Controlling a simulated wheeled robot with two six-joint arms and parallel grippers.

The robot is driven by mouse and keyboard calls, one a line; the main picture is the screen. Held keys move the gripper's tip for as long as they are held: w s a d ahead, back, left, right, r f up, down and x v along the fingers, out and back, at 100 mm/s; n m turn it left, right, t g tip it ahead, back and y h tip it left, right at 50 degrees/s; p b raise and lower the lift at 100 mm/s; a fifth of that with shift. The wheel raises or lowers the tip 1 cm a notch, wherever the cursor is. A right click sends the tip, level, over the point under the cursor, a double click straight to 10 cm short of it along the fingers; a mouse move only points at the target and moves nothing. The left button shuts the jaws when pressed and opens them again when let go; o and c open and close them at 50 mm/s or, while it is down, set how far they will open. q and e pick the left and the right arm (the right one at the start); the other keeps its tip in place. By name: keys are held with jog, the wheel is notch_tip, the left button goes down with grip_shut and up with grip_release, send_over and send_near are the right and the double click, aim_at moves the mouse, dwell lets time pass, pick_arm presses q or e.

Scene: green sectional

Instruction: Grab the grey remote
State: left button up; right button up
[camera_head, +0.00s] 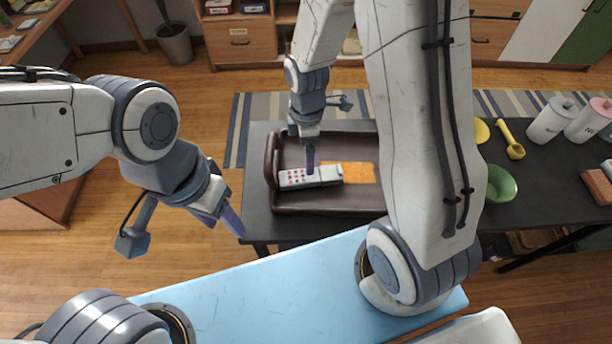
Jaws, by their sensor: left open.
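The grey remote (325,174), pale with red and dark buttons at its left end, lies in a dark brown tray (335,208) on a black table. My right gripper (310,168) points down into the tray, its purple fingers at the remote's far edge and partly overlapping it. Contact and finger gap cannot be made out. My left gripper (228,220) is open and empty, off the table's left edge, pointing down to the right.
An orange flat item (361,172) lies right of the remote in the tray. A green bowl (500,184), a yellow spoon-like item (511,140) and white canisters (552,120) stand on the table's right part. My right arm hides the table's middle.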

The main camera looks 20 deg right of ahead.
aim_at(311, 178)
notch_tip(311, 178, down, 9)
jog(key=shift+s, duration=0.1)
dwell(0.4)
jog(key=c, duration=1.5)
